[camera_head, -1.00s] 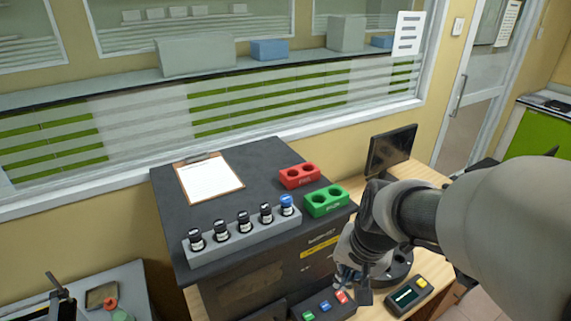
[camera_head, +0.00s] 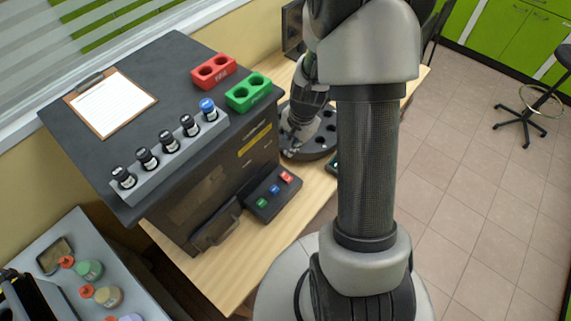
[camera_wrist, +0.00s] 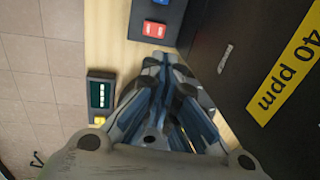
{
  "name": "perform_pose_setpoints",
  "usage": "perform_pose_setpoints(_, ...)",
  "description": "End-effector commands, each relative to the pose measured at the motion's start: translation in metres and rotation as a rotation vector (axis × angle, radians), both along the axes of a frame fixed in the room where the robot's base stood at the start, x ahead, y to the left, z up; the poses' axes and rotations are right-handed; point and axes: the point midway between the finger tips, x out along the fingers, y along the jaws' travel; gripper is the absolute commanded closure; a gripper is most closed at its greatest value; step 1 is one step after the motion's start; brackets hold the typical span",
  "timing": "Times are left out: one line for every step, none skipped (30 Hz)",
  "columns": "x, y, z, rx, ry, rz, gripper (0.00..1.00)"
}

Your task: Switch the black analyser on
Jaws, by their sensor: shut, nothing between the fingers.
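The black analyser (camera_head: 215,180) is a large dark box on the wooden bench in the head view. Its low control panel (camera_head: 254,211) at the front has a green button (camera_head: 262,202), a blue button (camera_head: 274,189) and a red button (camera_head: 286,177). In the wrist view, the red button (camera_wrist: 155,29) and part of the blue one (camera_wrist: 160,3) show at the top. My gripper (camera_wrist: 158,62) is shut and empty, apart from the panel, beside the analyser's yellow-labelled face. In the head view my arm partly hides the area around it.
A vial rack (camera_head: 155,172), red block (camera_head: 226,84), green block (camera_head: 262,103) and clipboard (camera_head: 112,101) are on the analyser's top. A small device with a green display (camera_wrist: 100,94) lies on the bench.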

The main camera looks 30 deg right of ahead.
Motion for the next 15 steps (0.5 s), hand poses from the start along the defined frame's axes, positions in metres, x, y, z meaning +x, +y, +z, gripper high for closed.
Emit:
perform_pose_setpoints(0.000,0.000,0.000,0.000,0.000,0.001,1.00)
perform_pose_setpoints(0.000,0.000,0.000,0.000,0.000,0.001,1.00)
perform_pose_setpoints(0.000,0.000,-0.001,0.000,0.000,0.001,1.00)
perform_pose_setpoints(0.000,0.000,-0.002,0.001,0.000,0.001,1.00)
perform_pose_setpoints(0.000,0.001,-0.004,0.001,0.000,0.001,1.00)
perform_pose_setpoints(0.001,0.001,-0.007,0.001,0.000,0.001,1.00)
perform_pose_setpoints(0.001,0.001,-0.011,0.001,0.000,0.001,1.00)
perform_pose_setpoints(0.002,0.001,-0.015,0.001,0.002,0.001,1.00)
perform_pose_setpoints(0.002,0.002,-0.022,0.002,0.003,0.002,1.00)
perform_pose_setpoints(0.003,0.002,-0.027,0.002,0.003,0.003,1.00)
perform_pose_setpoints(0.004,0.002,-0.033,0.001,0.002,0.003,1.00)
perform_pose_setpoints(0.005,0.003,-0.042,0.002,0.003,0.002,1.00)
perform_pose_setpoints(0.006,0.003,-0.049,0.002,0.003,0.002,1.00)
perform_pose_setpoints(0.007,0.004,-0.055,0.001,0.004,0.003,1.00)
perform_pose_setpoints(0.008,0.004,-0.065,0.001,0.004,0.002,1.00)
